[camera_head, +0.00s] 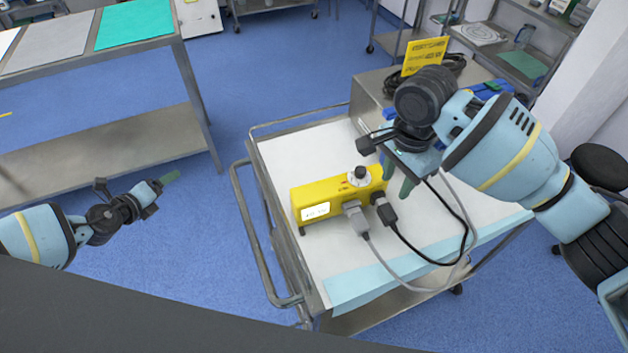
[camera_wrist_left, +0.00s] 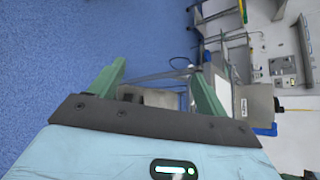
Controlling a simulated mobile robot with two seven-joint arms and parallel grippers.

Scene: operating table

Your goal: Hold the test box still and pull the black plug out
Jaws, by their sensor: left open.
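The yellow test box (camera_head: 330,200) sits on the white top of a steel cart, with a dial on it and a white label on its left end. The black plug (camera_head: 384,211) is in the front side near the right end, its black cable looping right. A grey plug (camera_head: 355,217) sits left of it. My right gripper (camera_head: 398,180) is over the box's right end, close above the black plug; its green fingers look apart and empty. My left gripper (camera_head: 170,178) is open and empty, well left of the cart; its spread fingers show in the left wrist view (camera_wrist_left: 160,85).
The cart (camera_head: 275,150) has a rail handle (camera_head: 250,235) on its left, between my left gripper and the box. A steel case (camera_head: 372,88) with a yellow sign (camera_head: 425,56) stands at the cart's back. A blue-green strip (camera_head: 430,262) lies along the front edge.

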